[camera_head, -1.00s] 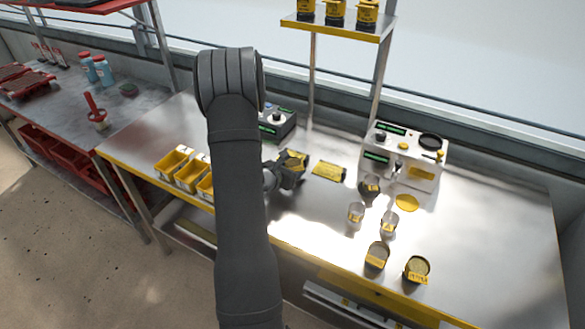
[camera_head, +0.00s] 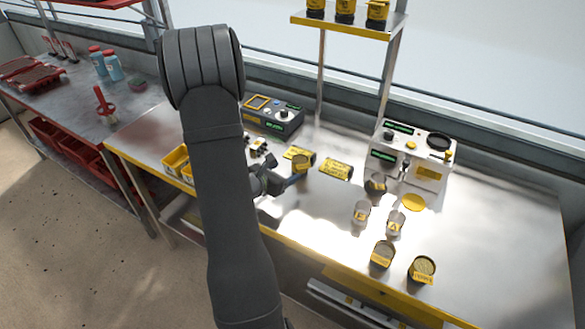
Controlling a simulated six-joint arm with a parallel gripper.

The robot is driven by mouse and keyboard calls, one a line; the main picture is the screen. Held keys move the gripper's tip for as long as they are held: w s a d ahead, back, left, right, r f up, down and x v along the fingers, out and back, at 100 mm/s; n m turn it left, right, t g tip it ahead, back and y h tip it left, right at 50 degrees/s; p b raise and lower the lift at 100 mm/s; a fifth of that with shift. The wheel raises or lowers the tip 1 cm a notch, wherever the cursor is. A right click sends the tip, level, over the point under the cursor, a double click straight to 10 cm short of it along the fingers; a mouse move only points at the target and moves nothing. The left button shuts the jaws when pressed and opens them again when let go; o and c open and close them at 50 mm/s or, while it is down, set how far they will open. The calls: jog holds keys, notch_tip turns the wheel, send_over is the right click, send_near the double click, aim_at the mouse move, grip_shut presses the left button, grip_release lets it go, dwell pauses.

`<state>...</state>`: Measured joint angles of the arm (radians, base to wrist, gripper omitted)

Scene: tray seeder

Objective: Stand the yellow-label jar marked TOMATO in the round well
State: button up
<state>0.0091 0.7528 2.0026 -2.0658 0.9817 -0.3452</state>
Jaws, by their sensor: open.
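My gripper (camera_head: 288,180) is open, low over the bench, just in front of the left cylinder. I cannot tell whether it touches it. My arm covers part of the bench to the left. I cannot surely pick out the round well; a dark round opening (camera_head: 440,142) shows on top of the white machine (camera_head: 425,160).
A dark control box (camera_head: 272,115) stands behind my arm. Clear cups (camera_head: 361,212) and dark yellow-label jars (camera_head: 422,269) stand front right, beside a yellow disc (camera_head: 413,203). Yellow bins (camera_head: 176,160) sit left. A shelf (camera_head: 350,24) holds more jars. The bench's right end is clear.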

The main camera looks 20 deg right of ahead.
aim_at(295, 167)
jog(key=shift+o, duration=0.4)
jog(key=shift+v, duration=1.3)
jog(key=v, duration=0.5)
jog(key=x, duration=1.1)
jog(key=shift+d+f, duration=0.25)
jog(key=shift+x, duration=2.7)
jog(key=shift+w+r, duration=0.1)
jog(key=shift+c, duration=0.4)
jog(key=c, duration=1.1)
